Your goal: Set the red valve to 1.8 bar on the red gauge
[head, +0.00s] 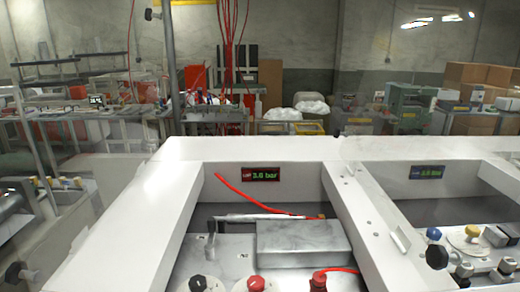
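The red gauge (261,174) is a small red-framed display on the back inner wall of the left bay. Its green digits seem to read 3.0 bar, though the last digit is blurred. A round red knob (256,284) on a light base stands on the metal panel at the bottom edge, partly cut off. To its right is a red fitting (318,281) with a red hose. I cannot tell for certain which of these two is the red valve. Neither of my grippers shows in the head view.
A black knob (198,284) stands left of the red one. A grey metal block (303,249) lies behind them. White frame beams (132,220) surround the bay. The right bay has a blue gauge (427,172) and several knobs, including a blue one (433,234).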

